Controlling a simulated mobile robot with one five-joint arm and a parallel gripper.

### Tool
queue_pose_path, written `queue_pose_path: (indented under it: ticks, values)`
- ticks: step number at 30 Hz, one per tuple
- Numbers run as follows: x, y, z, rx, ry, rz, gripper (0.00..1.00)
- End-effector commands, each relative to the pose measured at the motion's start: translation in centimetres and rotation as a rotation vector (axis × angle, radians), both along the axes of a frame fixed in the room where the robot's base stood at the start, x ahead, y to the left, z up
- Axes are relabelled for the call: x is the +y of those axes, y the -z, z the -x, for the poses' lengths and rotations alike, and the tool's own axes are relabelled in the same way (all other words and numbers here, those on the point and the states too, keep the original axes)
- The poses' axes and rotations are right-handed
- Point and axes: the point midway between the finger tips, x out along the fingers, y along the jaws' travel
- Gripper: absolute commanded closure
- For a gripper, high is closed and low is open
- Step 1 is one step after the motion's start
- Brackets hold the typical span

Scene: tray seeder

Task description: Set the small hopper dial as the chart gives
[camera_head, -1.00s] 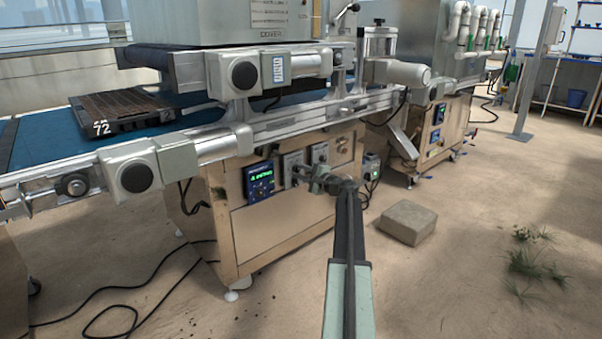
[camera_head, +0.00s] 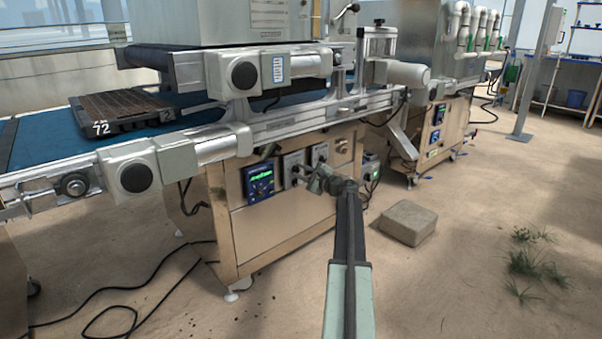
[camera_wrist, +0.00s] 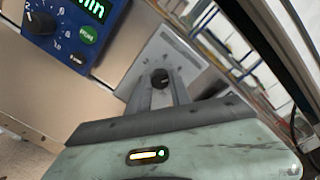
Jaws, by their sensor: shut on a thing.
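In the wrist view a small black knob (camera_wrist: 160,77) on a light grey plate (camera_wrist: 165,52) sits between the two fingertips of my gripper (camera_wrist: 160,84). My gripper is shut on this knob. In the head view my gripper (camera_head: 312,181) is at the front of the machine cabinet, by two grey control plates, and covers part of them. A blue controller (camera_head: 259,182) with a lit green display is left of the plates; it also shows in the wrist view (camera_wrist: 62,28). A printed sheet (camera_head: 268,13) is on the upper housing, its text too small to read.
A dark tray (camera_head: 125,122) marked 72 lies on the blue belt. A small labelled panel (camera_head: 278,68) is on the conveyor side. A stone block (camera_head: 407,222) lies on the floor to the right of my arm. Black cables lie at the lower left. The right floor is mostly clear.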

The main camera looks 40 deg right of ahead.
Motion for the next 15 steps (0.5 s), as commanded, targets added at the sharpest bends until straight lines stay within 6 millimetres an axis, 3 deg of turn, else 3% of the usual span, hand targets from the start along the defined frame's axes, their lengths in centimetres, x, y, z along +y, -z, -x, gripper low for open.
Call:
queue_pose_path:
  ticks: [4,5,7,15]
  values:
    - [-0.07,0.03,0.03,0.001,0.002,0.001,1.00]
    - [-0.07,0.03,0.03,0.001,0.001,0.002,0.72]
    - [-0.07,0.03,0.04,0.001,0.001,0.002,0.53]
    - [-0.04,0.01,0.04,0.001,0.001,0.002,0.53]
